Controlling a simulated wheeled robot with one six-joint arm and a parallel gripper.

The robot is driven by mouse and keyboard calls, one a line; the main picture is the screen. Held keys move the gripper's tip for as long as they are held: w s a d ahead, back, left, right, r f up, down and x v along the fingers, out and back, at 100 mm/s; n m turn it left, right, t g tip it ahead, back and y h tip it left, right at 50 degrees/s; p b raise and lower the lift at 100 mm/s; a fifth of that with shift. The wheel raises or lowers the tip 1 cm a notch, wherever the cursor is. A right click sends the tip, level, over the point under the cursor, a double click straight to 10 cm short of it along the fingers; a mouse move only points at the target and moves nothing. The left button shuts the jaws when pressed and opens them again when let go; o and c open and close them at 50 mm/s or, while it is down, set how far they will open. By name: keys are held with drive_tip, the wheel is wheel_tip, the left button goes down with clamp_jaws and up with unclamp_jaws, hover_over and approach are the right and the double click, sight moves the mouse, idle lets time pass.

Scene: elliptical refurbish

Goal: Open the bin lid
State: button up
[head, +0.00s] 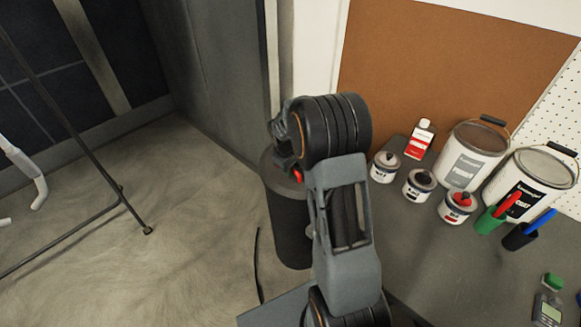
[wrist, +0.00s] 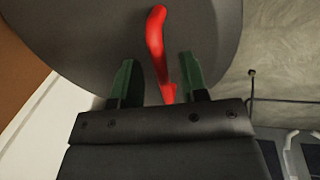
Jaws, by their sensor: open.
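The bin (head: 288,232) is a dark grey cylinder standing on the floor, partly hidden behind my arm in the head view. Its round grey lid (wrist: 85,40) fills the upper part of the wrist view and appears to be down on the bin. A curved red handle (wrist: 156,38) is on the lid; a bit of it also shows in the head view (head: 297,175). My gripper (wrist: 156,62) has two green fingers, spread apart. The lower part of the red handle lies between them, closer to the right finger. Whether either finger touches it I cannot tell.
A dark bench (head: 420,262) on the right holds paint buckets (head: 468,155), small tins (head: 384,167) and brush pots. A grey wall or cabinet (head: 210,70) stands behind the bin. A thin metal frame (head: 100,222) stands at the left; the floor between is mostly clear.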

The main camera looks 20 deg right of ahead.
drive_tip(key=shift+c, duration=0.4)
clamp_jaws()
